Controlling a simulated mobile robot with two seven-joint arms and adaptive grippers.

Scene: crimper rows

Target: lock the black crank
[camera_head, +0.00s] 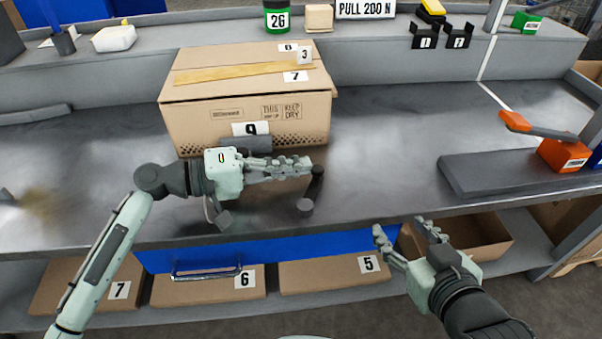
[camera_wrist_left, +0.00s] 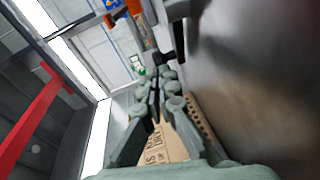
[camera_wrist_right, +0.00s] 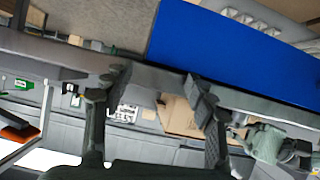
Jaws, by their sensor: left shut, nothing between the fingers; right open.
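A black crank (camera_head: 318,174) stands near the front edge of the workbench in the head view, a round dark knob (camera_head: 305,207) just below it. My left gripper (camera_head: 308,163) is shut and empty, pointing right, its fingertips beside the crank's upper end. I cannot tell whether they touch it. The gripper hides part of what lies behind. In the left wrist view the closed fingers (camera_wrist_left: 155,78) show with a dark piece beyond them. My right gripper (camera_head: 402,228) is open and empty in front of the bench edge; its spread fingers (camera_wrist_right: 155,85) show in the right wrist view.
A large cardboard box (camera_head: 245,110) stands behind my left gripper. An orange crimper (camera_head: 563,153) with a long handle and a dark base (camera_head: 510,175) is at the right. A blue drawer (camera_head: 300,246) and several cartons are below the bench. The bench between crank and base is clear.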

